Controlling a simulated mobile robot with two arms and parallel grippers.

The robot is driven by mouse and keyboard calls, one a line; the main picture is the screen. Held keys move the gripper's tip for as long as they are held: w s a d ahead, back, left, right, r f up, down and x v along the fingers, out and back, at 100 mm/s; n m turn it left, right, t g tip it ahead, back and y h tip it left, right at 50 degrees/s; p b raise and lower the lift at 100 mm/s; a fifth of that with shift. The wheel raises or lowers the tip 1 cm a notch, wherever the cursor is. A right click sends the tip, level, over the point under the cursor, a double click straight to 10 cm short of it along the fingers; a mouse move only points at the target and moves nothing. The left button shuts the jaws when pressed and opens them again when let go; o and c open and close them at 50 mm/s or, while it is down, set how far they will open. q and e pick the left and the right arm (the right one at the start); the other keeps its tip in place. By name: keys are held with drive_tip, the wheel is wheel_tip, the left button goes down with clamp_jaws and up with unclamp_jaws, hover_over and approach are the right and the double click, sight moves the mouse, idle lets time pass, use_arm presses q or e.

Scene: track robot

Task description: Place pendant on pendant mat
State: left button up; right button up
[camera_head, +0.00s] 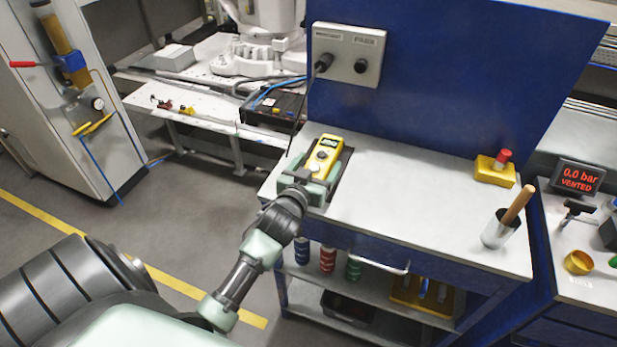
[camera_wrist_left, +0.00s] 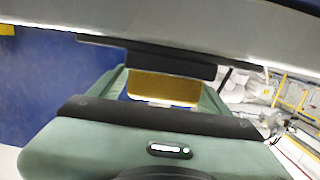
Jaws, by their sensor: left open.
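The pendant (camera_head: 323,158), a yellow handheld box with a small green display, is at the left end of the grey workbench. A dark flat patch that looks like the pendant mat (camera_head: 344,164) shows beside and behind it. Whether the pendant touches the mat cannot be told. My left gripper (camera_head: 312,178) is open, its green jaws around the near part of the pendant. In the left wrist view, a yellow-orange face of the pendant (camera_wrist_left: 163,88) shows between the jaws (camera_wrist_left: 160,95). My right gripper is not in view.
A grey socket box (camera_head: 346,54) with a plugged cable hangs on the blue back panel. A yellow box with a red button (camera_head: 495,168) and a metal cup with a wooden handle (camera_head: 502,228) stand on the right. The bench middle is clear.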

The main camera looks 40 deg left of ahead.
use_arm(q)
drive_tip(key=b+v, duration=0.1)
drive_tip(key=v, duration=0.9)
drive_tip(key=shift+s+d, duration=0.1)
drive_tip(key=shift+s, duration=0.15)
